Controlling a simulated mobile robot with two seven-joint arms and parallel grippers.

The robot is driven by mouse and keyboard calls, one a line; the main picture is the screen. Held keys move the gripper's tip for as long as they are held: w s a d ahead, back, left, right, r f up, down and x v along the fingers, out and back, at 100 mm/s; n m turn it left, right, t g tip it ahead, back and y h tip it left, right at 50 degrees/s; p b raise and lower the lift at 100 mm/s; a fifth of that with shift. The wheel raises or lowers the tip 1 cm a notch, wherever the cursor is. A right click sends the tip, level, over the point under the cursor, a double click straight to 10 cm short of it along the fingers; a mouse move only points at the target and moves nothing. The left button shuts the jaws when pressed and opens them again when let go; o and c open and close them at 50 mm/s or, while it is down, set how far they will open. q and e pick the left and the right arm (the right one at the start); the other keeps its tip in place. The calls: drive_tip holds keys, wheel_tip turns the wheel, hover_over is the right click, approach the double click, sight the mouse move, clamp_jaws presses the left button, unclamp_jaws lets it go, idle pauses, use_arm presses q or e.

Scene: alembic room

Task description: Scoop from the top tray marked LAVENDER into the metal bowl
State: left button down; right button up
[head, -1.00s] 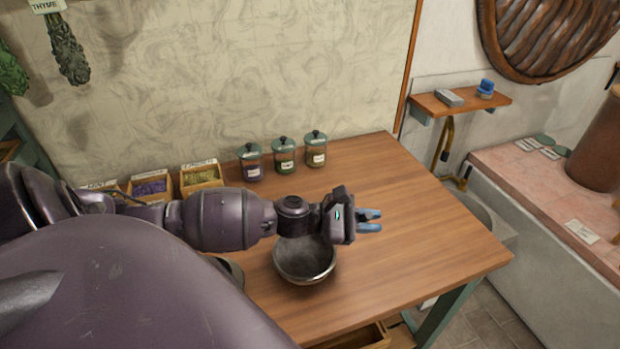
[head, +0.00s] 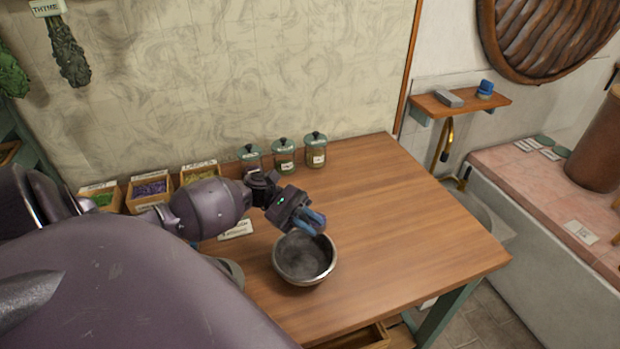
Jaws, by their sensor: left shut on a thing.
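The metal bowl (head: 290,270) stands upright on the wooden table, and its inside looks empty. My left gripper (head: 314,224) points down at the bowl's far rim, its blue fingers close together. It is shut on that rim as far as I can tell; the fingertips hide the contact. A small wooden tray with purple contents (head: 151,188) stands at the back left of the table; its label is too small to read. No scoop shows. My right gripper is not in view.
Trays with green (head: 103,198) and yellow-green (head: 199,172) contents flank the purple one. Lidded jars (head: 284,157) stand along the back. A round grey thing (head: 233,270) is partly hidden by my arm. The table's right side (head: 415,225) is clear.

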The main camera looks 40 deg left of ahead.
use_arm(q)
drive_tip(key=shift+f+n+g+p, duration=0.1)
drive_tip(key=shift+f+n+p, duration=0.3)
drive_tip(key=shift+n, duration=1.6)
drive_tip(key=shift+f+n+g+p, duration=0.1)
drive_tip(key=shift+f+n+p, duration=0.35)
drive_tip(key=shift+n, duration=1.55)
drive_tip(key=shift+f+n+g+p, duration=0.1)
drive_tip(key=shift+f+n, duration=0.55)
drive_tip(key=shift+n, duration=1.35)
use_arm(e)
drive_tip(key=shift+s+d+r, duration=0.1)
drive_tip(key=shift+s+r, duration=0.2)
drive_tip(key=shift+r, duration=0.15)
use_arm(q)
drive_tip(key=shift+r, duration=0.15)
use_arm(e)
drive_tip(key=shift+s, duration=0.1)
